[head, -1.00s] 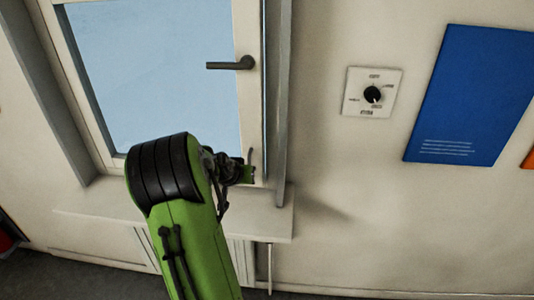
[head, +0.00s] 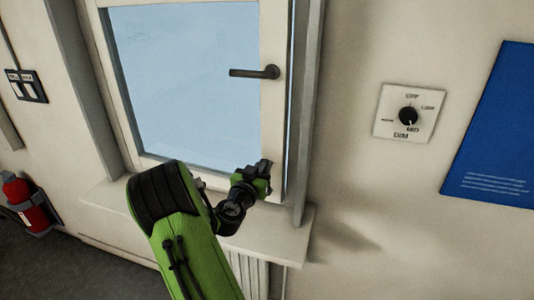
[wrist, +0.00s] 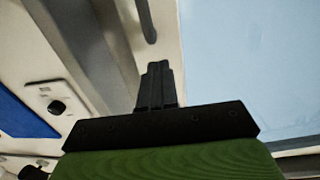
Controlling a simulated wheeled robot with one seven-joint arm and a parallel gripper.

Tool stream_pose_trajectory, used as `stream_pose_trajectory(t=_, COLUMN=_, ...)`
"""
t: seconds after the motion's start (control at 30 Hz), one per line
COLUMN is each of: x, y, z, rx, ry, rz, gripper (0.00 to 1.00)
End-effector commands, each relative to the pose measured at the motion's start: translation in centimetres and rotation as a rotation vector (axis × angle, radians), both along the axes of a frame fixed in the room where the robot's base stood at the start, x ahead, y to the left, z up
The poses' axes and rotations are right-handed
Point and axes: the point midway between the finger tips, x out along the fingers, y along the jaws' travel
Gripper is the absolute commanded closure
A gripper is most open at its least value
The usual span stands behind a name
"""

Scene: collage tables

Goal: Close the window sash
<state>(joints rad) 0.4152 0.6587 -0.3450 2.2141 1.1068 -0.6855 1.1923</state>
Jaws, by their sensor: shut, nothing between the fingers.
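The window sash (head: 272,125) has a white frame around pale blue glass and a dark lever handle (head: 252,72) pointing left. A thin bluish strip shows between the sash's right edge and the grey window frame (head: 305,120), so it looks slightly ajar. My gripper (head: 265,168) is shut and empty, in front of the sash's lower right corner, below the handle. In the wrist view, the closed fingers (wrist: 157,75) point toward the white sash stile (wrist: 165,45), with part of the handle (wrist: 146,20) above. I cannot tell whether the fingertips touch the sash.
A windowsill (head: 290,235) juts out below the window, above a radiator (head: 250,270). A dial plate (head: 408,113) and a blue panel (head: 500,130) are on the right wall. A red fire extinguisher (head: 28,205) and a switch plate (head: 27,86) are at left.

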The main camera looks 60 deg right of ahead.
Motion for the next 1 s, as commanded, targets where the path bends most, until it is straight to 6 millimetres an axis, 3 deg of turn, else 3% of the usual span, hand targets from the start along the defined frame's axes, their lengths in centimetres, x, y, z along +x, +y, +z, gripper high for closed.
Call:
stream_pose_trajectory(t=0.2, x=0.3, y=-3.3, z=0.3, rx=0.001, ry=0.000, rz=-0.002, gripper=1.00)
stream_pose_trajectory(t=0.67, x=0.4, y=-4.2, z=0.0, rx=0.002, ry=0.000, rz=-0.003, gripper=1.00)
stream_pose_trajectory(t=1.0, x=0.8, y=-9.6, z=0.2, rx=-0.001, ry=0.000, rz=-0.002, gripper=1.00)
